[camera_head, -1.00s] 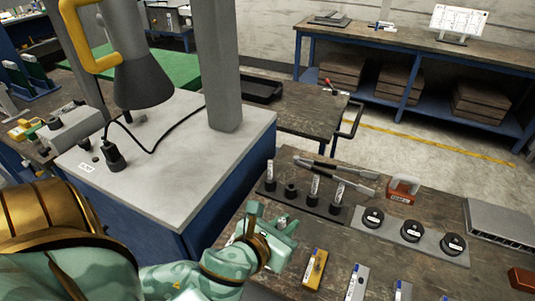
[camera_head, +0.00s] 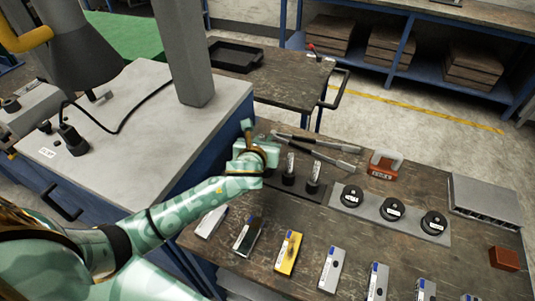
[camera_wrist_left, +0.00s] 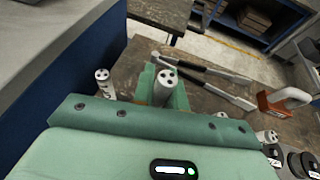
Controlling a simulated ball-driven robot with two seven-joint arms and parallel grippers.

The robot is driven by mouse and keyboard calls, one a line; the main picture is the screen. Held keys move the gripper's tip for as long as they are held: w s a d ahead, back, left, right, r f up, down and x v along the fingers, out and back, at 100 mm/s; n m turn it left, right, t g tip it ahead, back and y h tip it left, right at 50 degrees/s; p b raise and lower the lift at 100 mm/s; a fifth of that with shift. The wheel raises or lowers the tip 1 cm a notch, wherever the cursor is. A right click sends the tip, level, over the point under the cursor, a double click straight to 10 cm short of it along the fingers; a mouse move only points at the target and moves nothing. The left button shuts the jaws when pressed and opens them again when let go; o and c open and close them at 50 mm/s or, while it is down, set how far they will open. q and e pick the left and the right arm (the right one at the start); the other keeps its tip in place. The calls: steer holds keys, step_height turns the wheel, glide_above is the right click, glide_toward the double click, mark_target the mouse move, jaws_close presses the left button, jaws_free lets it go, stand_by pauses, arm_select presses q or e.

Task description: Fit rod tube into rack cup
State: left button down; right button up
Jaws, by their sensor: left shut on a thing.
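My left gripper (camera_head: 258,147) is over the left part of the dark rack (camera_head: 301,198) in the head view and hides its left cups. In the left wrist view its fingers are shut on a white rod tube (camera_wrist_left: 165,84), held upright with dark dots on its top. The tube's lower end and the cup under it are hidden, so I cannot tell whether it is in a cup. Another tube (camera_wrist_left: 104,80) stands to its left and one (camera_wrist_left: 265,137) to its right. In the head view two tubes (camera_head: 291,163) (camera_head: 315,171) stand in black cups right of the gripper.
Grey tongs (camera_head: 318,143) lie behind the rack, beside an orange block with a pale handle (camera_head: 384,164). A grey plate with round black pucks (camera_head: 392,208) lies to the right. Several flat blocks (camera_head: 287,252) line the front. A pale-topped cabinet (camera_head: 140,150) stands left.

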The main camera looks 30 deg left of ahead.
arm_select(q)
steer(key=shift+w+d+f, duration=0.15)
steer(key=shift+w+f, duration=0.15)
steer(key=shift+f, duration=0.1)
steer(key=f, duration=0.1)
steer(key=f+b, duration=0.2)
steer(key=f, duration=0.1)
steer(key=shift+w+d, duration=0.15)
steer(key=shift+w, duration=0.15)
steer(key=shift+r, duration=0.1)
steer(key=c, duration=1.4)
jaws_free()
steer(key=shift+r, duration=0.1)
